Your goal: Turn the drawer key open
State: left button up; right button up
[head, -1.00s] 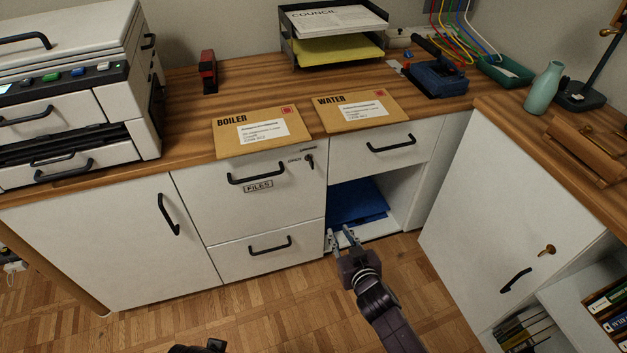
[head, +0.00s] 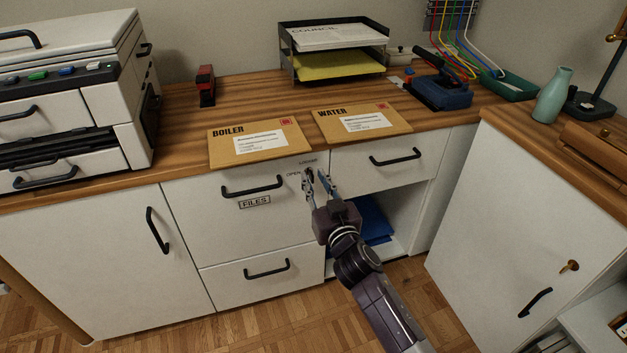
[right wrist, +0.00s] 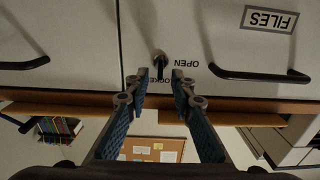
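The dark drawer key (right wrist: 161,62) sticks out of the lock at the upper right of the white FILES drawer (head: 218,205). The words OPEN and LOCKED are printed beside the lock. My right gripper (head: 315,180) is in front of the key, its fingers pointing at the drawer face. In the right wrist view, which is upside down, the right gripper (right wrist: 158,82) is open, with the key in line with the gap between its fingertips. The fingers look clear of the key. In the head view the fingertips partly hide the key. My left gripper is out of view.
A BOILER envelope (head: 260,142) and a WATER envelope (head: 362,123) overhang the desk edge just above. An open cubby with a blue folder (head: 373,222) lies below right. A drawer handle (head: 396,157) is right of the gripper. The FILES handle (head: 252,188) is to the left.

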jog(key=shift+w+a, duration=0.2)
jog(key=shift+w, duration=0.45)
grip_shut()
